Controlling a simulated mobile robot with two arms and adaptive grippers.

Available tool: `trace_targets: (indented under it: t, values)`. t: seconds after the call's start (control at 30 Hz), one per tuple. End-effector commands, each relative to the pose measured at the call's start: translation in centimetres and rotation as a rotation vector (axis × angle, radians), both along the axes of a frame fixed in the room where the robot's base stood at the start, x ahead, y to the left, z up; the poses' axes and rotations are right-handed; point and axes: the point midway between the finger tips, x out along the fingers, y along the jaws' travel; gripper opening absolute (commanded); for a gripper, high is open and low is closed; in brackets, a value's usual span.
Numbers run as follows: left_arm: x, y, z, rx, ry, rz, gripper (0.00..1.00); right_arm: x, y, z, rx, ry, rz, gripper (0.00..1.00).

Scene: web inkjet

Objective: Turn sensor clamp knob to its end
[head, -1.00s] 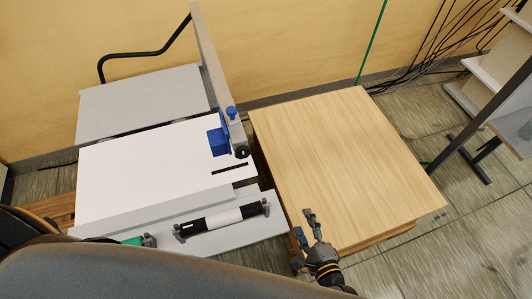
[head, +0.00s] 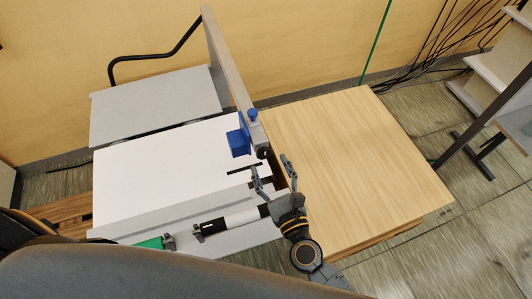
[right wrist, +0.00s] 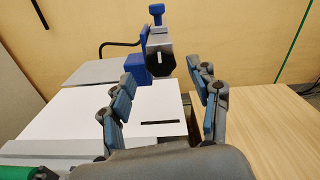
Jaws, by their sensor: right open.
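A sensor head with a blue block (head: 237,143) sits on the grey rail above the white web. A small blue knob (head: 252,114) stands on its top, also seen in the right wrist view (right wrist: 156,10). A black faceted knob (head: 263,153) with a pale mark is on its near end; it faces me in the right wrist view (right wrist: 164,62). I cannot tell from its look which knob is the clamp knob. My right gripper (head: 270,168) is open and empty, just in front of the black knob and apart from it. My left gripper is not in view.
The white web (head: 165,165) lies under the sensor head. A roller (head: 241,218) and a green part (head: 150,243) are at the machine's near edge. A bare wooden table (head: 355,160) stands to the right.

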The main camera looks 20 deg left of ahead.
Motion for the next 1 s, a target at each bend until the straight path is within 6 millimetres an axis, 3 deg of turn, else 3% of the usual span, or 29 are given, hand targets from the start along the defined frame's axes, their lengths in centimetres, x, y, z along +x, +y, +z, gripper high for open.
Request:
trace_targets:
  t: [0.23, 0.6, 0.87, 1.0]
  values:
    - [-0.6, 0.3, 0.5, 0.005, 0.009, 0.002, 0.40, 2.6, 1.8, 0.0, -0.001, -0.001, 0.000, 0.62]
    - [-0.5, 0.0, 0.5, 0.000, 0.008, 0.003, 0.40, 3.1, 2.1, 0.0, -0.001, -0.001, 0.000, 0.62]
    - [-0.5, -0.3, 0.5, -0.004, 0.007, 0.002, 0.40, 3.1, 2.1, 0.0, -0.002, -0.001, 0.000, 0.11]
    - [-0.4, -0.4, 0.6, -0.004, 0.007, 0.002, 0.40, 3.1, 2.1, 0.0, -0.003, -0.002, 0.000, 0.07]
